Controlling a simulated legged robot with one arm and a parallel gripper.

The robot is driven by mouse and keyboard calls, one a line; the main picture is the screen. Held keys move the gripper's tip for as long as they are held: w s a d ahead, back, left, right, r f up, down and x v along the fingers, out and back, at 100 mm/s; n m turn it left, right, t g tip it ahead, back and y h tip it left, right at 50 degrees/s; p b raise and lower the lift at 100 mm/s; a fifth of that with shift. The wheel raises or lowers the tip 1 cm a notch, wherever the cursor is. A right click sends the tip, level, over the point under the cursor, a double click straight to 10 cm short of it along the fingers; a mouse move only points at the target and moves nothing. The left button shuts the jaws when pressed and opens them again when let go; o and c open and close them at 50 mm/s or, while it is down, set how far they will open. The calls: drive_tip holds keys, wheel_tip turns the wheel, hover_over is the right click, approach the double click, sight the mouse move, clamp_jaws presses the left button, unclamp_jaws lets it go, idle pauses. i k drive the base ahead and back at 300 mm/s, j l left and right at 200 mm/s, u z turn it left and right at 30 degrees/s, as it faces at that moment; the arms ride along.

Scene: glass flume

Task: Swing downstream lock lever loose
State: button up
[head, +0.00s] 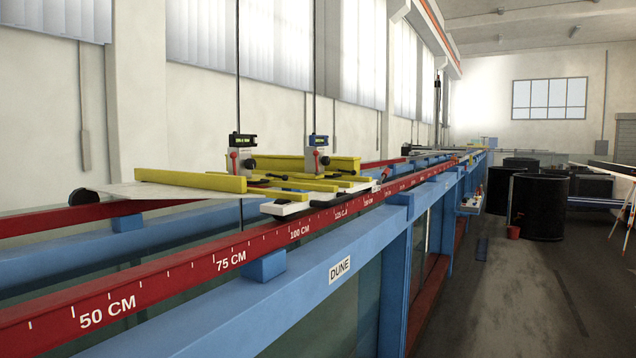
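Two vertical point gauges stand on a carriage with yellow beams (190,180) on the flume rails. The nearer gauge's pale block (243,160) has a green display on top, a small red lever (234,157) at its left and a dark knob at its right. The farther gauge's block (314,160) also has a display, with a red-tipped lever (318,155) on its face and a red part at its right. I cannot tell which lever is the downstream one, or whether either is locked. My gripper is not in view.
The red scaled rail (185,270) and blue flume frame (345,245) with glass sides run along my left. A pale plate (125,189) lies at the carriage's near end.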

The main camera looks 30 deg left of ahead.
sight(285, 177)
drive_tip(key=i+u, duration=0.45)
drive_tip(key=i+l+u, duration=0.1)
drive_tip(key=u, duration=0.35)
drive_tip(key=i+l+u, duration=0.3)
drive_tip(key=u, duration=0.15)
drive_tip(key=i+l+u, duration=0.45)
drive_tip(key=k+j, duration=0.1)
